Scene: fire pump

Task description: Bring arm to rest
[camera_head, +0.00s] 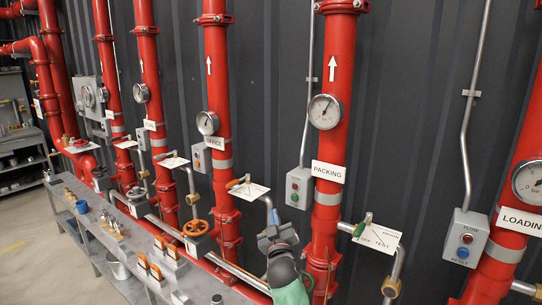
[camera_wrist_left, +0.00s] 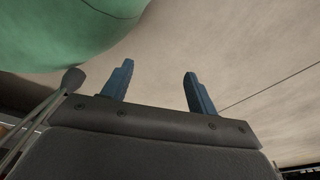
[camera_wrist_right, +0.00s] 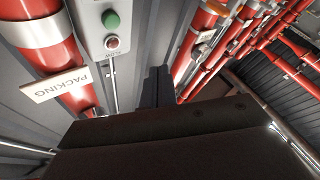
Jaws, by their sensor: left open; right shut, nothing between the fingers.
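My right gripper (camera_head: 274,234) shows in the head view at lower centre, with part of my green and grey arm below it. It is in front of the wall, left of the PACKING pipe (camera_head: 328,140). In the right wrist view its dark fingers (camera_wrist_right: 158,86) are together with nothing between them. My left gripper (camera_wrist_left: 160,88) shows only in the left wrist view. Its two blue fingers stand apart and empty, over a plain pale surface. A green rounded shape (camera_wrist_left: 75,30) fills the upper left there.
Another lever tag (camera_head: 377,237) is to the right. A metal bench (camera_head: 95,235) with small items runs along the lower left. Open floor shows at far left.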

